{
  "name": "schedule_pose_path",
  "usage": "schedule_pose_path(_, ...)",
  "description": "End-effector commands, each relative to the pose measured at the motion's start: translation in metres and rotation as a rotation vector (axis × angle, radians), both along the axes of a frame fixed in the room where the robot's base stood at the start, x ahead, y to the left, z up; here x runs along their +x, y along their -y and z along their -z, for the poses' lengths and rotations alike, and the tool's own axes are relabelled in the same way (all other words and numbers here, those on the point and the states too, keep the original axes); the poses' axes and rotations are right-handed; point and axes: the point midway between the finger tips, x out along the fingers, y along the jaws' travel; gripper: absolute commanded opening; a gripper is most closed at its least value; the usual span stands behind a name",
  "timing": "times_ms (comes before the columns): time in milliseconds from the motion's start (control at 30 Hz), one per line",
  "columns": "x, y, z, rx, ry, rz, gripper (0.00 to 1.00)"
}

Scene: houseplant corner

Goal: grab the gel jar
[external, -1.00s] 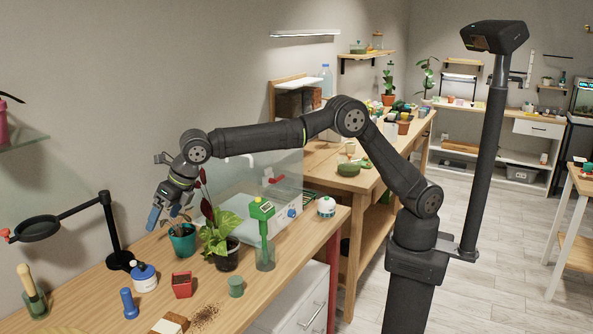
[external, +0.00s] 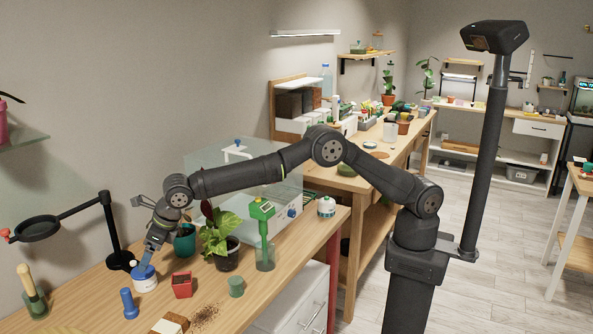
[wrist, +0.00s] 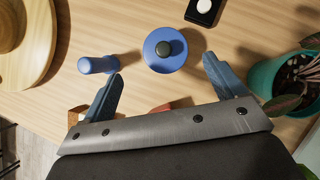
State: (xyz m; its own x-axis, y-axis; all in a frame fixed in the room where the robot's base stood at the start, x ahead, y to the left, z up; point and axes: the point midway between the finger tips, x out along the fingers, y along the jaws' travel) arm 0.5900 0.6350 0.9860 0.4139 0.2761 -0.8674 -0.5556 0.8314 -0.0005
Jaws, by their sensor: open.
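The gel jar looks to be the white jar with a blue lid (external: 145,284), standing upright on the wooden bench at the lower left. From above in the wrist view, its round blue lid with a dark knob (wrist: 166,62) sits between and slightly beyond my fingertips. My gripper (external: 147,266) is open with blue fingers, pointing down right above the jar. In the wrist view, my gripper (wrist: 161,70) has one finger either side of the lid, with bench visible on both sides. I cannot tell whether the fingertips are below the lid's rim.
A blue bottle-like piece (external: 130,304) stands close in front of the jar. Scattered soil (external: 204,316) lies at the front.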

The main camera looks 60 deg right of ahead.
Motion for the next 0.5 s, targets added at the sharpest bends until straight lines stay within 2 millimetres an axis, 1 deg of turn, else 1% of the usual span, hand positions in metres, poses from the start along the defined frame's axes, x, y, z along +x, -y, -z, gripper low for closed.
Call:
schedule_pose_path(167,0.004,-0.002,0.008,0.0,0.0,0.0,0.88)
schedule_pose_path(267,0.009,-0.003,0.018,-0.002,-0.001,0.0,0.88)
schedule_pose_path(400,0.02,-0.004,0.036,-0.001,-0.001,0.001,0.88)
schedule_pose_path(500,0.025,-0.008,0.044,0.0,0.0,0.001,0.88)
